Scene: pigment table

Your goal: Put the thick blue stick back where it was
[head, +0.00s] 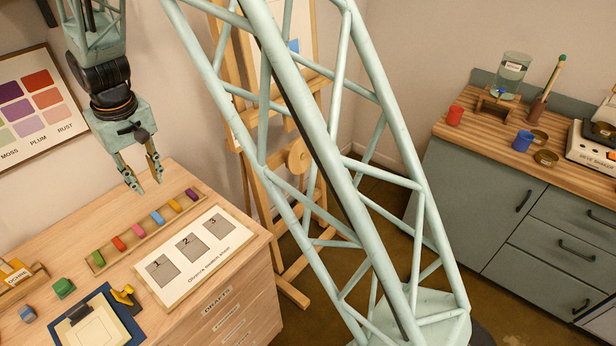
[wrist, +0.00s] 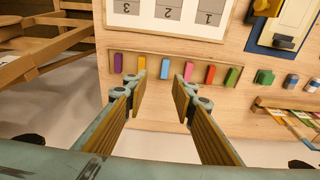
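My gripper (head: 144,179) points down, open and empty, above the table near the back of the rack. Its two fingers stand wide apart in the wrist view (wrist: 159,82), not touching any stick.
The rack also holds purple, red and green sticks. A numbered sheet (head: 195,255) lies in front of it. A green block (head: 63,288), a blue-and-pale piece (head: 27,313) and a dark blue mat (head: 127,318) lie nearby. An easel (head: 293,285) stands beyond the table.

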